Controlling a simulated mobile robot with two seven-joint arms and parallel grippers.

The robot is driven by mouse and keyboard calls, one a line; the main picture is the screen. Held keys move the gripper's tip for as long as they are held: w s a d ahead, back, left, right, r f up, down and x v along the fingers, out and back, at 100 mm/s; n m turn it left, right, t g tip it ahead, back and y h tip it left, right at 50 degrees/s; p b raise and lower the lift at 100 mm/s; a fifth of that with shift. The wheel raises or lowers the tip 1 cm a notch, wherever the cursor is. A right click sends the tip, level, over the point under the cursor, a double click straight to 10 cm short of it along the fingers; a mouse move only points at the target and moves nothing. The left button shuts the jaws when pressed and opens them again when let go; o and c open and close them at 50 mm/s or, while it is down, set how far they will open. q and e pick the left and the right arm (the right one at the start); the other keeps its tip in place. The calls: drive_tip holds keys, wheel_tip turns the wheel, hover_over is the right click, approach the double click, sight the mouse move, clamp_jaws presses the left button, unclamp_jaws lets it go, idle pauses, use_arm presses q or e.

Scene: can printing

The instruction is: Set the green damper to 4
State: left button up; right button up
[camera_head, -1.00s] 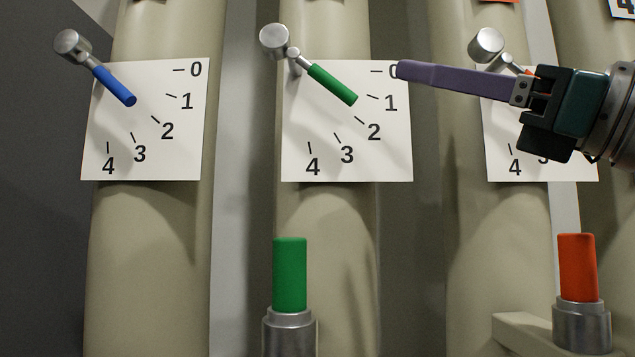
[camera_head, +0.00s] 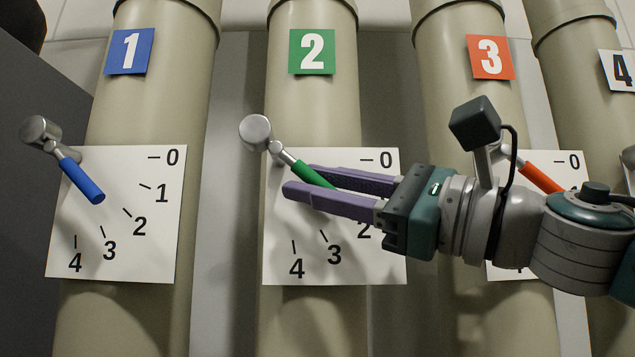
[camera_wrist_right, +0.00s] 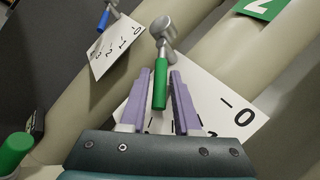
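The green damper handle (camera_head: 312,174) is a short green grip on a metal lever with a round silver knob. It slants down to the right in front of a white dial card (camera_head: 340,268) marked 0 to 4. The grip's end is partly hidden by my lower finger, so I cannot read its exact setting. My right gripper (camera_head: 300,178) has its two purple fingers on either side of the grip. In the right wrist view the green grip (camera_wrist_right: 160,88) lies between the fingers (camera_wrist_right: 161,75), with a gap visible on the right. My left gripper is not in view.
A blue handle (camera_head: 82,181) with its own card is on pipe 1, to the left. An orange handle (camera_head: 540,177) on pipe 3 sits behind my right arm. Number plates mark the pipes, with the green 2 plate (camera_head: 312,51) above the green damper.

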clamp_jaws()
idle(1.4)
